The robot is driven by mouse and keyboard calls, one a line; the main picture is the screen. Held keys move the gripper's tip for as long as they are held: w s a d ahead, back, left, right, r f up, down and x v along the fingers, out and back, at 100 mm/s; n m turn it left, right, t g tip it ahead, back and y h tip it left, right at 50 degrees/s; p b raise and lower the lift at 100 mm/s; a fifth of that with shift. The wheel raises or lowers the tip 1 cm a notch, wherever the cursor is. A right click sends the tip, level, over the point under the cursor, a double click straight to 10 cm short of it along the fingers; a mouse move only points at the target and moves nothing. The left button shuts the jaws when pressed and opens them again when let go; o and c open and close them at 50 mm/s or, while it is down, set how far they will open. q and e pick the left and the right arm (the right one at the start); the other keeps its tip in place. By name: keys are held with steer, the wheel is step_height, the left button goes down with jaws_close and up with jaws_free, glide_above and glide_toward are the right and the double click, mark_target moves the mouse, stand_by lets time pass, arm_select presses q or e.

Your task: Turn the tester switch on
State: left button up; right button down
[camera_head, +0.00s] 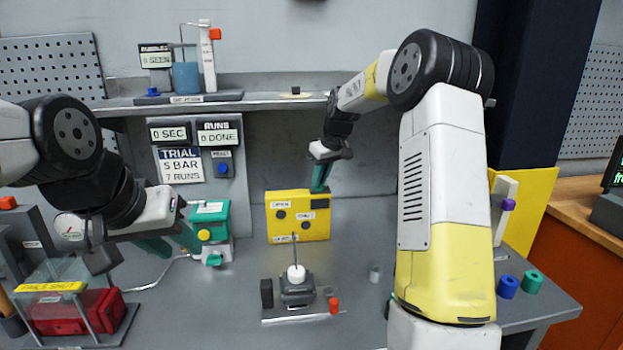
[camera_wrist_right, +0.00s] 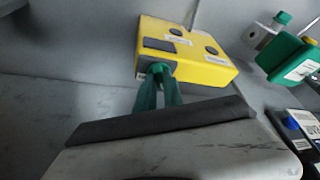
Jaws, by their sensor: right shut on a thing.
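The tester looks to be the yellow box (camera_head: 283,228) with labels and round dark knobs, standing on the bench against the back wall. It also shows in the right wrist view (camera_wrist_right: 205,65). My right gripper (camera_head: 320,188) reaches down to the box's upper right edge. In the right wrist view its green fingertips (camera_wrist_right: 160,72) are together at the box's edge, beside a dark panel. They are shut on a small part there, apparently the switch, which the fingertips hide. My left gripper (camera_head: 172,243) is open and empty, its fingers apart just left of the green device.
A green device (camera_head: 210,228) with a yellow button stands left of the tester. A valve fixture (camera_head: 297,288) with an upright stem stands in front of it. A clear case over a red box (camera_head: 75,308) is at front left. A shelf (camera_head: 260,103) runs above.

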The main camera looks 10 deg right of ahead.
steer(key=m+h, duration=0.1)
steer(key=m, duration=0.1)
steer(key=m+h, duration=0.1)
steer(key=m, duration=0.1)
steer(key=m+h, duration=0.1)
steer(key=m, duration=0.2)
steer(key=shift+a+t, duration=0.3)
steer(key=shift+a, duration=0.1)
steer(key=m+h, duration=0.1)
steer(key=m, duration=0.2)
steer(key=m+g+h, duration=0.1)
steer(key=m, duration=0.2)
steer(key=shift+a+m, duration=0.15)
steer(key=shift+m, duration=0.25)
steer(key=c, duration=1.5)
jaws_free()
steer(key=shift+o, duration=0.2)
steer(key=v, duration=0.7)
steer(key=shift+a+r, duration=0.15)
steer(key=shift+r, duration=0.25)
